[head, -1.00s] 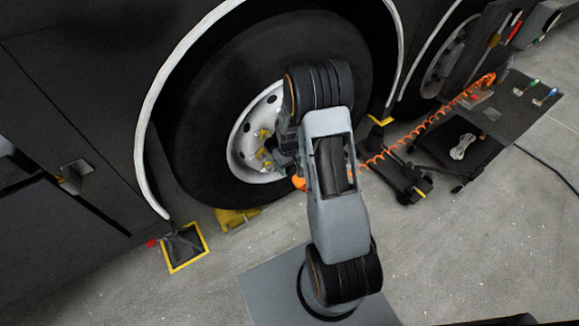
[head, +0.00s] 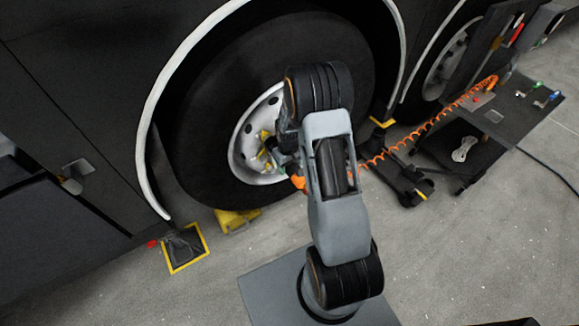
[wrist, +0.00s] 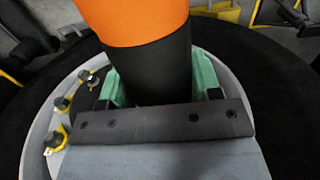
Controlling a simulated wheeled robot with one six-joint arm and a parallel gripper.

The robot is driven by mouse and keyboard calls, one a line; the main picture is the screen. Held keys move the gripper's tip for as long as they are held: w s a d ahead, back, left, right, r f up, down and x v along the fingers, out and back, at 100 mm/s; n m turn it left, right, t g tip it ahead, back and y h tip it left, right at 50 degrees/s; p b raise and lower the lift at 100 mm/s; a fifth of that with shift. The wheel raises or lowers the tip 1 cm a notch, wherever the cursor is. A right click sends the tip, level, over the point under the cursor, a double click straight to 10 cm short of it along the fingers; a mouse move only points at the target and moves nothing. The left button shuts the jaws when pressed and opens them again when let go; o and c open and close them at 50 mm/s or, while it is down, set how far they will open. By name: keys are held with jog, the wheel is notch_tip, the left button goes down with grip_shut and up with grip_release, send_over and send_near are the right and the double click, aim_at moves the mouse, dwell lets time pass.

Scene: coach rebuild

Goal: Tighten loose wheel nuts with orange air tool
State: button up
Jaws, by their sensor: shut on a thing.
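My gripper (wrist: 155,85) is shut on the orange air tool (wrist: 135,22), with its green finger pads on either side of the tool's black section. The tool fills the top middle of the wrist view, and its working end is hidden. In the head view a bit of its orange body (head: 299,183) shows beside my arm, at the wheel. The wheel's silver rim (head: 240,150) sits in a black tyre (head: 205,120). Several wheel nuts with yellow markers (wrist: 57,138) show on the rim, left in the wrist view. I cannot tell which are loose.
A coiled orange hose (head: 430,124) runs from the tool to a dark cart (head: 520,110) at the right. A black stand (head: 405,180) lies on the floor between. Yellow chocks (head: 235,220) sit under the tyre.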

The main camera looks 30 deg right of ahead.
jog(key=shift+w+a+r, duration=0.1)
jog(key=shift+w+a, duration=0.05)
jog(key=shift+w, duration=1.35)
dwell(1.2)
jog(key=shift+w+b, duration=0.1)
jog(key=shift+b, duration=0.2)
jog(key=shift+c, duration=0.5)
dwell(0.7)
grip_shut()
jog(key=shift+s+d+p, duration=0.2)
jog(key=shift+s+p, duration=0.05)
jog(key=shift+s, duration=1.65)
jog(key=shift+s+d+p, duration=0.2)
jog(key=shift+s+p, duration=0.05)
jog(key=shift+s, duration=1.6)
